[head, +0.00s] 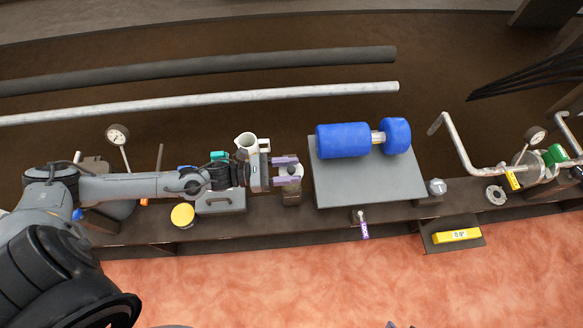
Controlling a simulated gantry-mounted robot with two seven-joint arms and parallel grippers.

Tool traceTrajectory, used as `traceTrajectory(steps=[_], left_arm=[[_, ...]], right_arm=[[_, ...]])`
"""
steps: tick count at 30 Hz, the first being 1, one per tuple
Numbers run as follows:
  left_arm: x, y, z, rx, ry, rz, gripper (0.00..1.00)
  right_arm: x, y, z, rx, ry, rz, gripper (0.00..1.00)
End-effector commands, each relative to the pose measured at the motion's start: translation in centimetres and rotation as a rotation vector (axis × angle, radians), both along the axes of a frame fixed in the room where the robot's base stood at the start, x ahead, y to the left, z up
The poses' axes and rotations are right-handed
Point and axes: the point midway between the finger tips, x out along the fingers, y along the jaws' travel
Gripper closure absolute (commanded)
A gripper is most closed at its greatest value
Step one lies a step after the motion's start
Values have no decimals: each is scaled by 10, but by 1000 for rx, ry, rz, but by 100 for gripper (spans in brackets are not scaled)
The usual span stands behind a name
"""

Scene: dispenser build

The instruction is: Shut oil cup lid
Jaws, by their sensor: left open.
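My left gripper (287,170) reaches in from the left. Its two purple fingers are open and point right, one above the other in the picture. Between or just below them is a small pale round part on a dark block (291,191), which may be the oil cup. The fingers cover much of it, so I cannot tell how its lid stands or whether they touch it. Small dark tips show at the bottom edge, possibly my right gripper, too cut off to tell.
A grey plate (365,185) with a blue motor-like cylinder (343,140) stands just right of the gripper. A white jug (246,143) is behind the wrist. A yellow round cap (182,215) sits at left, a yellow block (457,236) at right. Pipes run behind.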

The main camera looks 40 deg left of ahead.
Motion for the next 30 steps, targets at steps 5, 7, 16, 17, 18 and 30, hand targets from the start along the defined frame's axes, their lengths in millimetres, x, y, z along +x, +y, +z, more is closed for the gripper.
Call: traceTrajectory(steps=[5,7,16,17,18,30], left_arm=[[-18,19,3,4,3,1,53],[-26,28,3,5,3,1,53],[-58,62,2,3,1,1,53],[-60,64,2,2,1,1,53],[-63,66,2,1,0,0,53],[-69,73,1,1,-2,0,53]], right_arm=[[0,0,15,1,0,-1,57],[0,0,21,0,0,0,57],[0,-1,39,-4,0,3,57],[0,-1,40,-5,0,4,57],[0,-1,41,-6,0,4,57],[0,-2,43,-9,0,6,57]])
